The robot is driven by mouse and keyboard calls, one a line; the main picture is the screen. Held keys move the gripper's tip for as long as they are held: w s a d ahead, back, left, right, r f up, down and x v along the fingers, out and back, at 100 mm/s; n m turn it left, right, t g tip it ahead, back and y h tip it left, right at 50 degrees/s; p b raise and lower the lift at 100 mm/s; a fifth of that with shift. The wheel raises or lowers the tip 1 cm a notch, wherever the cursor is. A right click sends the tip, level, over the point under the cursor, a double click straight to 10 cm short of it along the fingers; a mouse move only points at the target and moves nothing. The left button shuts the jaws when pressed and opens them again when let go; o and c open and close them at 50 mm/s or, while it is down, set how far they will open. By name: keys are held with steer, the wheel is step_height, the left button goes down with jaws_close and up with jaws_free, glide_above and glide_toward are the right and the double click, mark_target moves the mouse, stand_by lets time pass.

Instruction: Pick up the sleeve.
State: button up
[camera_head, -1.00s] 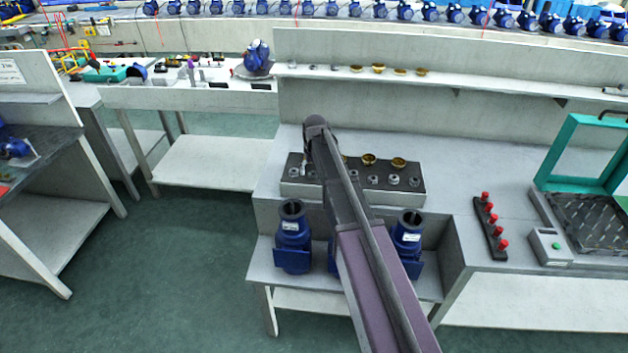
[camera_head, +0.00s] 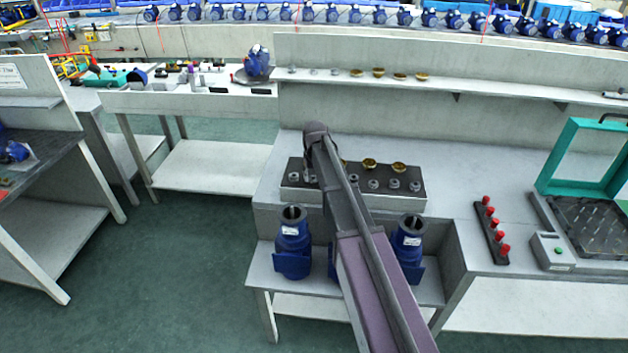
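A dark rack (camera_head: 418,190) on the bench holds a row of small grey metal sleeves, one of them near the right end (camera_head: 394,184), with brass cup-shaped parts (camera_head: 370,163) behind them. I cannot tell which one is the task's sleeve. My arm reaches over the rack from the front and bends down at its left end. My gripper (camera_head: 308,173) is low at the rack's left end, mostly hidden by my own arm. Its fingers are too small and covered to show whether they are open or hold anything.
A shelf (camera_head: 450,90) behind the rack carries brass and grey parts. Blue pump housings (camera_head: 293,243) stand on the lower ledge in front. Bench between rack and strip is clear.

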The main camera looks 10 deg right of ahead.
jaws_close()
steer(key=shift+r, duration=0.15)
step_height(320, 180, up, 4)
steer(key=p, duration=0.4)
steer(key=s+d+p, duration=0.1)
steer(key=s, duration=1.5)
steer(key=shift+d+r, duration=0.2)
steer(key=shift+r, duration=0.15)
